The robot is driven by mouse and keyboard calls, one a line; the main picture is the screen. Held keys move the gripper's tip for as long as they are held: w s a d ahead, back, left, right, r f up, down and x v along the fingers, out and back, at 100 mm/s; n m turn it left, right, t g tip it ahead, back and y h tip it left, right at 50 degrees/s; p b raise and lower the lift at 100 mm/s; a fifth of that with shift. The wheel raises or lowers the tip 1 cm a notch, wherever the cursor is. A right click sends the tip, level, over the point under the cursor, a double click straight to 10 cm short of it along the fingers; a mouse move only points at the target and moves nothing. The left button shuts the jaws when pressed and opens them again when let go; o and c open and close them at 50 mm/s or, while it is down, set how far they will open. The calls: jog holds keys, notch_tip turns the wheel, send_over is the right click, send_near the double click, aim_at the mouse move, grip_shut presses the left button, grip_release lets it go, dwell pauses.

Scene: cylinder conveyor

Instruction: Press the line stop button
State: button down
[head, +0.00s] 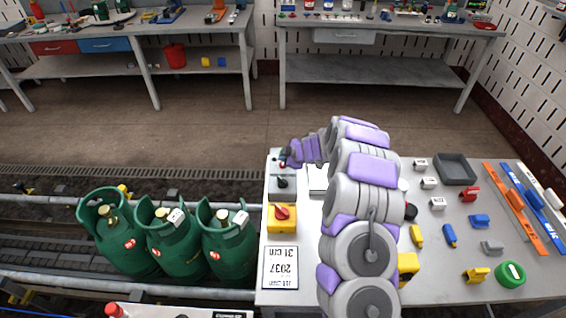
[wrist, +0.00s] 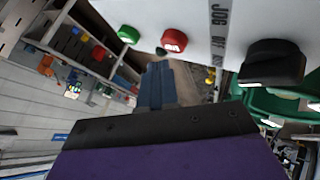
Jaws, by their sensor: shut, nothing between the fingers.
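A grey control box (head: 281,192) stands at the left edge of the table, with its far end partly hidden by my gripper (head: 288,160). In the wrist view its panel carries a red button (wrist: 174,41), a green button (wrist: 129,35) and a black selector knob (wrist: 271,65) beside a strip lettered "JOG". The closed fingertips of my gripper (wrist: 158,70) are near the red button, just below it in the picture. I cannot tell whether they touch it. The gripper holds nothing.
Green gas cylinders (head: 232,245) stand on the conveyor at left. Small blocks and a grey tray (head: 455,169) occupy the table's right side.

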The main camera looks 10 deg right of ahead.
notch_tip(320, 180, up, 5)
jog(key=p, duration=0.5)
dwell(0.3)
dwell(0.7)
